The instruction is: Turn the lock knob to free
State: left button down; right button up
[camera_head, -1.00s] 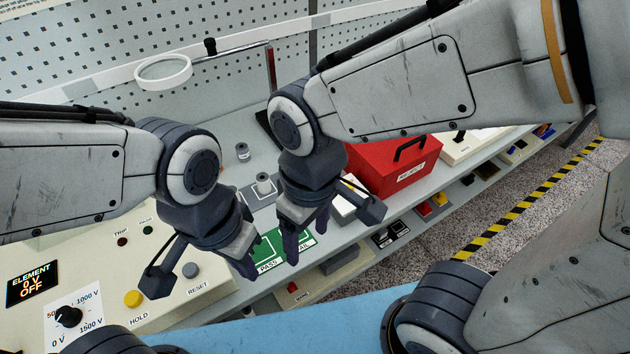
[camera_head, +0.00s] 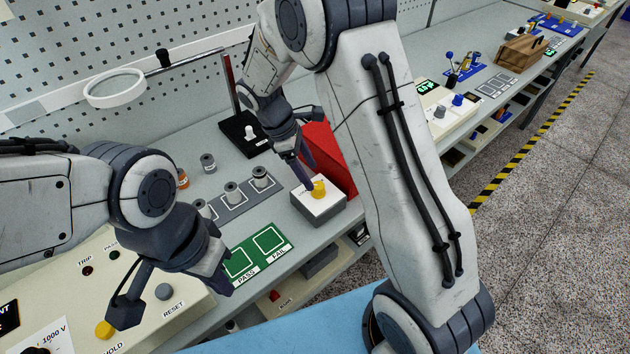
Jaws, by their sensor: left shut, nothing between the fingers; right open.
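A yellow knob (camera_head: 319,189) sits on top of a small white and grey box (camera_head: 318,210) on the bench, near the middle of the head view. The lettering on the box is too small to read. My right gripper (camera_head: 306,180) points down at the knob, its fingers just above and beside it. It is open, and I cannot tell whether a finger touches the knob. My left gripper (camera_head: 222,284) is shut and empty, low over the bench by the control panel and the green mat.
A green PASS/FAIL mat (camera_head: 254,253) lies in front of a grey rack (camera_head: 247,203) with several spindles. A red box (camera_head: 325,150) stands behind the knob box, partly hidden by my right arm. A cream control panel (camera_head: 146,302) is at the lower left. A ring magnifier (camera_head: 115,88) hangs at the back.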

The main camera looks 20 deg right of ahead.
aim_at(317, 186)
jog(key=x, duration=0.5)
grip_shut()
